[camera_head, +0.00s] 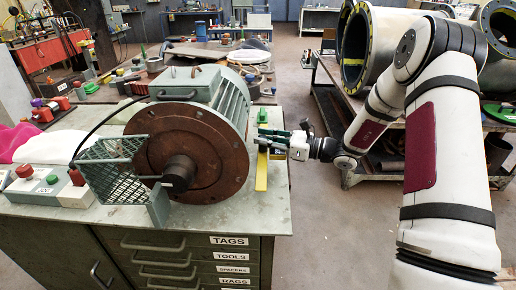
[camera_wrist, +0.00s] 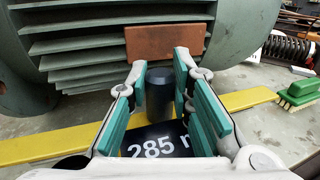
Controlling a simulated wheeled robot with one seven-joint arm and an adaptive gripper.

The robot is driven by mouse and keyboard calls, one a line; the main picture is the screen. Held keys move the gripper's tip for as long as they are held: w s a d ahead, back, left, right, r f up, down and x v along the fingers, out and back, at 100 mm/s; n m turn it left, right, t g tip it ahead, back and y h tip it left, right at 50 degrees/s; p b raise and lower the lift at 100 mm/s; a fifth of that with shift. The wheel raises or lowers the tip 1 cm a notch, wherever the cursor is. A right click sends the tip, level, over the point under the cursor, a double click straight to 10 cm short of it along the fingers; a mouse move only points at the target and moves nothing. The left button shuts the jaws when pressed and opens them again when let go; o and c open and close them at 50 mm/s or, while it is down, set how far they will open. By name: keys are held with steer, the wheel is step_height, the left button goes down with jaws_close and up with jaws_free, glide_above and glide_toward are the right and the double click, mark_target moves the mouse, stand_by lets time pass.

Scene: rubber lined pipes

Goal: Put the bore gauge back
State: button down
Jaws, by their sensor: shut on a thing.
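The bore gauge appears as a long yellow bar (camera_wrist: 45,147) with a black plate marked "285 m" and a dark upright post in the middle. In the head view its yellow bar (camera_head: 261,172) is at the right edge of the bench top, just right of the motor's rusty flange. My gripper (camera_wrist: 160,88) has its teal-padded fingers on both sides of the post, shut on it. In the head view my gripper (camera_head: 274,140) reaches in from the right, over the bar. Whether the bar touches the bench is hard to tell.
A green finned motor (camera_head: 205,88) fills the bench's middle, close beside the gauge. A green mesh guard (camera_head: 108,168) and a button box (camera_head: 50,187) stand left. A green-backed brush (camera_wrist: 300,92) lies right in the wrist view. Large flanged pipes (camera_head: 370,45) rest on a rack at back right.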

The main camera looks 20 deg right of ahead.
mark_target(266, 150)
steer(key=shift+x, duration=0.9)
steer(key=shift+s+a+f, duration=0.1)
steer(key=shift+a+f, duration=0.05)
steer(key=shift+f, duration=0.75)
steer(key=shift+s+a+f, duration=0.1)
steer(key=shift+f, duration=0.8)
steer(key=shift+f, duration=0.1)
steer(key=c, duration=1.4)
jaws_free()
steer(key=shift+f, duration=0.1)
steer(key=shift+c, duration=0.2)
